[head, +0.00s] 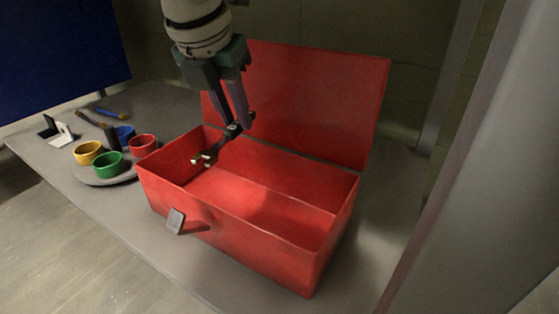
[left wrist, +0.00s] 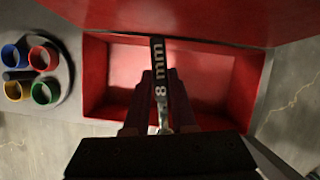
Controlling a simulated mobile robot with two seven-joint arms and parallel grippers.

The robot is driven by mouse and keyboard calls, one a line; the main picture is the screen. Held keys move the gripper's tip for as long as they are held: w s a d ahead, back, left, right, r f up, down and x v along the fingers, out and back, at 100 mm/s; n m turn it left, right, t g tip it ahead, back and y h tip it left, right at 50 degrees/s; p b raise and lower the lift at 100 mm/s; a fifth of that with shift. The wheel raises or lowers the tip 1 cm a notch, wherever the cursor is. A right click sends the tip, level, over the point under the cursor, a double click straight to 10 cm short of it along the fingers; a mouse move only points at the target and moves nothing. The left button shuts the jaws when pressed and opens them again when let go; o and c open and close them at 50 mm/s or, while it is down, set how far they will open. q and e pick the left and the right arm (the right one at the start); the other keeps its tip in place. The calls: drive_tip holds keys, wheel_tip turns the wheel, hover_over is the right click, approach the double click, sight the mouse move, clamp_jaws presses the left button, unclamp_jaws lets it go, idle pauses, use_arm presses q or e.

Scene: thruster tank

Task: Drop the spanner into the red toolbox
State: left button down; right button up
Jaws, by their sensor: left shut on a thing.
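The red toolbox (head: 250,205) stands on the grey table with its lid (head: 315,100) raised at the back. My left gripper (head: 238,126) is over the left part of the toolbox, pointing down, and is shut on the spanner (head: 220,147). The spanner is dark with a bright jaw end that hangs tilted toward the box's front left. In the left wrist view the spanner (left wrist: 159,85) shows "8 mm" lettering, with the open toolbox (left wrist: 210,85) below it. The toolbox floor looks empty where it shows. My right gripper is not in view.
A round grey tray (head: 105,172) with yellow, green, blue and red cups stands left of the toolbox. Brushes (head: 112,112) and a small black-and-white item (head: 55,131) lie further left. A grey post (head: 470,170) rises at the right.

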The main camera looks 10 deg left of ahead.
use_arm(q)
drive_tip(key=shift+f, duration=0.2)
drive_tip(key=c, duration=0.7)
unclamp_jaws()
drive_tip(key=shift+o, duration=0.2)
drive_tip(key=p+v, duration=0.9)
drive_tip(key=v, duration=0.1)
